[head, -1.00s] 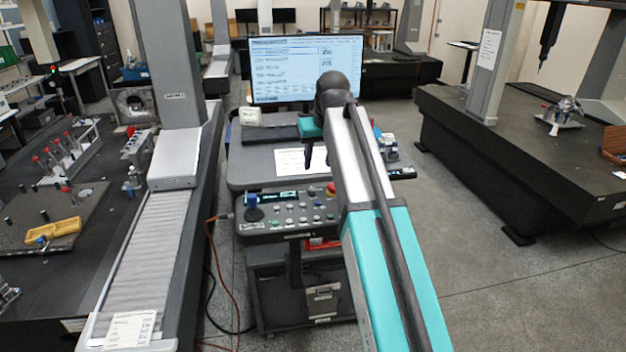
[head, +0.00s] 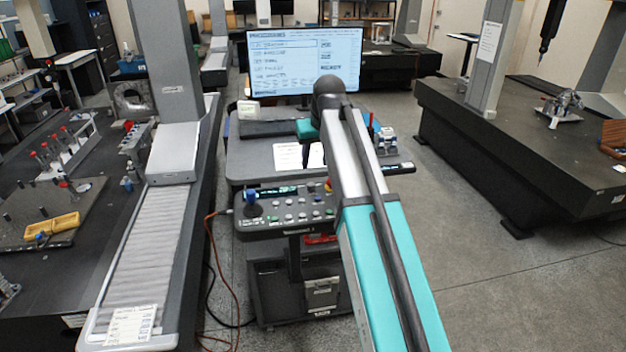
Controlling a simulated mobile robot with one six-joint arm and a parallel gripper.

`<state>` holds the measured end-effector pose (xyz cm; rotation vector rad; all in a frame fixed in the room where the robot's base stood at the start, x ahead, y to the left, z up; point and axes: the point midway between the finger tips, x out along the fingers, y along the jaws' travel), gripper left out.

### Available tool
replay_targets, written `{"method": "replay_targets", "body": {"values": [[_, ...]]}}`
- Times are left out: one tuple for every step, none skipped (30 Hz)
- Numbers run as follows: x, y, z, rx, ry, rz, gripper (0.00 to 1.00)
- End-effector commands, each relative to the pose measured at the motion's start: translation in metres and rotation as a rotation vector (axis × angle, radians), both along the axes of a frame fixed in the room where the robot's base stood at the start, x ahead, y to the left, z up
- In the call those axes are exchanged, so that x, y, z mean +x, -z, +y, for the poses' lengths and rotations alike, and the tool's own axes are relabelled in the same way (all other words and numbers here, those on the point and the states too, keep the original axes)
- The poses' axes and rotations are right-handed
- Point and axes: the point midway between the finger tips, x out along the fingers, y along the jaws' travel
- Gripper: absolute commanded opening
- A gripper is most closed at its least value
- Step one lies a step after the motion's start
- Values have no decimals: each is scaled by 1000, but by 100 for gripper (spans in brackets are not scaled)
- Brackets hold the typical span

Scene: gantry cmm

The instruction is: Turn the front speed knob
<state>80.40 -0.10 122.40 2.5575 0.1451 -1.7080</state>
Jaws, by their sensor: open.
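The control panel (head: 262,225) is on the front of the workstation cart. It carries a small lit display, a blue-topped joystick (head: 251,203) at its left, and several small round knobs and buttons (head: 290,216) in rows. I cannot tell which of these is the front speed knob; they are too small, and my arm covers the panel's right end. My gripper (head: 306,152) shows only in part, beyond my arm's dark wrist joint. It is open and above the cart's worktop, behind and above the panel, apart from the controls.
A monitor (head: 304,62) stands at the back of the cart (head: 250,160). A white paper sheet (head: 288,156) lies on its worktop. Dark measuring tables flank the cart, the right one (head: 480,140) across open floor. An orange cable (head: 208,260) hangs at the cart's left.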

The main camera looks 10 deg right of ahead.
Motion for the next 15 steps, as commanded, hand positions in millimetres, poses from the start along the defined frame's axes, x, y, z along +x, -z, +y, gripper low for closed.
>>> {"method": "replay_targets", "body": {"values": [[1, 4, 0, 0, 0, 2, 40], [3, 7, 0, 0, 0, 3, 40], [4, 11, 0, 0, 0, 3, 40], [6, 13, 1, 0, 0, 2, 40], [7, 16, 1, 0, 0, 2, 40], [8, 20, 1, 0, 0, 2, 40], [9, 23, 1, 0, 0, 3, 40], [10, 26, 1, 0, 0, 3, 40], [12, 29, 1, 0, 0, 2, 40], [13, 32, 1, 0, 0, 2, 40], [14, 34, 1, 0, 0, 2, 40], [16, 38, 1, 0, 1, 3, 40], [17, 41, 1, 0, 1, 3, 40], [18, 44, 1, 0, 1, 2, 40], [20, 47, 1, 0, 1, 2, 40]]}}
